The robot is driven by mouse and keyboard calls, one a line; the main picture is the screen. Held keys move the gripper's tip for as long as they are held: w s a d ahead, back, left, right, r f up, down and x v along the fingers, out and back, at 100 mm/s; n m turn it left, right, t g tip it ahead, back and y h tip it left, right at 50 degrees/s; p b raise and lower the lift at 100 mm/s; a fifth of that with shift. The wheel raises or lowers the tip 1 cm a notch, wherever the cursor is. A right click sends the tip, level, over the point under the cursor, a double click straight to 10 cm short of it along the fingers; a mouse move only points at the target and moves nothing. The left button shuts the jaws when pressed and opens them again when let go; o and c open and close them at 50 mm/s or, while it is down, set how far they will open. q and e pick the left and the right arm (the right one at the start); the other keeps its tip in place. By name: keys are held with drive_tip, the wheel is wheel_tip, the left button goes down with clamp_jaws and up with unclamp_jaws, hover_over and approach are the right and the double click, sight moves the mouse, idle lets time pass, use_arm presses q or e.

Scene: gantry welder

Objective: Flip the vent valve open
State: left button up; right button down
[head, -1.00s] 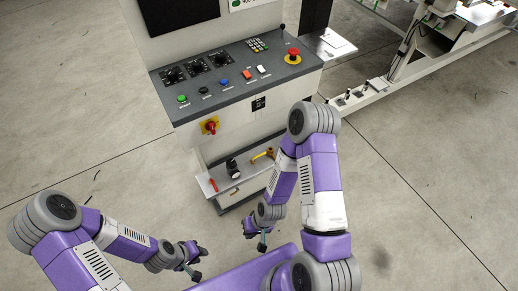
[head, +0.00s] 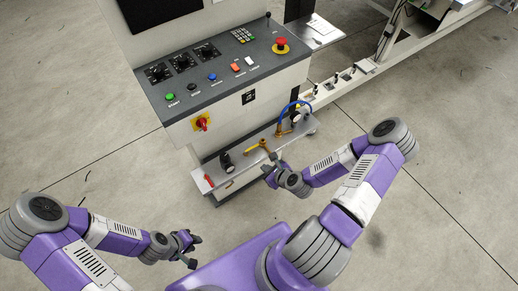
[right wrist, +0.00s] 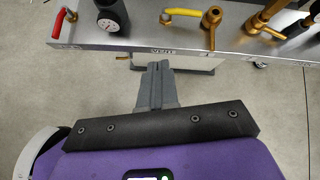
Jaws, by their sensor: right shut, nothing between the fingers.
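A small valve with a yellow lever (head: 257,146) stands on the low grey shelf under the control console. A red-handled valve (head: 209,181) is at the shelf's left end and also shows in the right wrist view (right wrist: 58,22). My right gripper (head: 268,174) is shut and empty, just in front of the shelf, apart from the yellow lever. My left gripper (head: 193,252) hangs low left, away from the shelf; its jaws are too small to judge.
A black gauge (head: 227,161) stands between the red and yellow levers. Brass fittings and a blue hose (head: 284,110) are at the shelf's right. The console (head: 215,75) overhangs the shelf, with a red-yellow switch (head: 201,123) on its front. The floor in front is open.

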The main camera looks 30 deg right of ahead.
drive_tip(key=d+r+m+h, duration=0.1)
drive_tip(key=d+m, duration=0.2)
drive_tip(key=t+b, duration=0.1)
drive_tip(key=b, duration=0.2)
approach(256, 146)
wheel_tip(256, 146, down, 4)
drive_tip(key=shift+m, duration=0.3)
drive_tip(key=w, duration=0.4)
drive_tip(key=shift+a+f, duration=0.3)
drive_tip(key=shift+a, duration=0.1)
drive_tip(key=shift+w, duration=0.4)
drive_tip(key=shift+w+d+f+b, duration=0.1)
drive_tip(key=shift+w+d+b, duration=0.05)
drive_tip(key=shift+w+b, duration=0.4)
